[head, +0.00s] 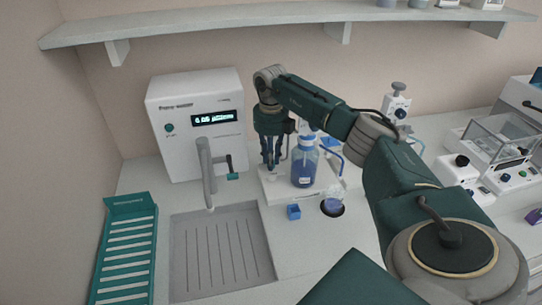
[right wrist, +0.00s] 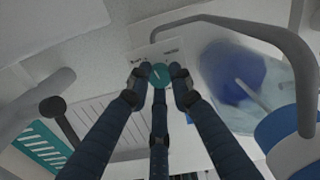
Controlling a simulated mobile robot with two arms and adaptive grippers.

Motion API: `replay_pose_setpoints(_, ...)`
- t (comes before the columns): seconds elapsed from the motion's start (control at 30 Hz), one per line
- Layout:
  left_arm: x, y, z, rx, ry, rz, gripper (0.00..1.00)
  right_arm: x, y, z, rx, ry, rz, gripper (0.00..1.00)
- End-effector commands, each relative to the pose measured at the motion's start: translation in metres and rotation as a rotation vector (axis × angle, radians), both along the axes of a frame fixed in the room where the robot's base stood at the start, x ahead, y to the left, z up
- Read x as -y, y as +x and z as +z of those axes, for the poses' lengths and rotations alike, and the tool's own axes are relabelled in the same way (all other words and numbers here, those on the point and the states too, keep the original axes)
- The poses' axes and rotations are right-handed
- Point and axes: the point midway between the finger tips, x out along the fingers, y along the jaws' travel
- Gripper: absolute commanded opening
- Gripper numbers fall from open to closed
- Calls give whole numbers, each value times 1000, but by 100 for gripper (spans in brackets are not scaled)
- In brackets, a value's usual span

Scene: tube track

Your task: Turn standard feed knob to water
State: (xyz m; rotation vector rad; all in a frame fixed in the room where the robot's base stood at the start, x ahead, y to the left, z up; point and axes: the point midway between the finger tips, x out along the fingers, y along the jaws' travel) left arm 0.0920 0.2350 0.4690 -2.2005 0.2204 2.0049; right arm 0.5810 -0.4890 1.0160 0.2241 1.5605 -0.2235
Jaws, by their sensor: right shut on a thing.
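A small teal knob (right wrist: 160,75) with a pale pointer line sits on a white panel (right wrist: 152,54) in the right wrist view. The panel carries two small dark labels too blurred to read. My right gripper (right wrist: 160,82) is shut on the knob, with its dark fingers around it. In the head view my right gripper (head: 271,163) points straight down onto the white unit (head: 269,189) between the tap and a blue bottle. Its fingers hide the knob there. My left gripper is not in view.
The blue-filled bottle (head: 305,168) stands close right of my gripper, with a curved grey tube (right wrist: 245,30) nearby. A grey tap (head: 207,170) and sink (head: 222,250) lie to the left. A white water machine (head: 200,125) stands behind; a shelf (head: 290,15) hangs above.

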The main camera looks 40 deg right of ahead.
Motion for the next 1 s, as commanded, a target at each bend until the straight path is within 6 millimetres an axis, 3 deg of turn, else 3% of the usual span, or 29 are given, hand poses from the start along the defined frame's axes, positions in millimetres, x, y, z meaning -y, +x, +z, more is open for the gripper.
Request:
replay_pose_setpoints(0.7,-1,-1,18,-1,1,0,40,1,1,2,4,-1,-675,0)
replay_pose_setpoints(1.0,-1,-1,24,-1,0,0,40,1,1,2,3,-1,-889,0)
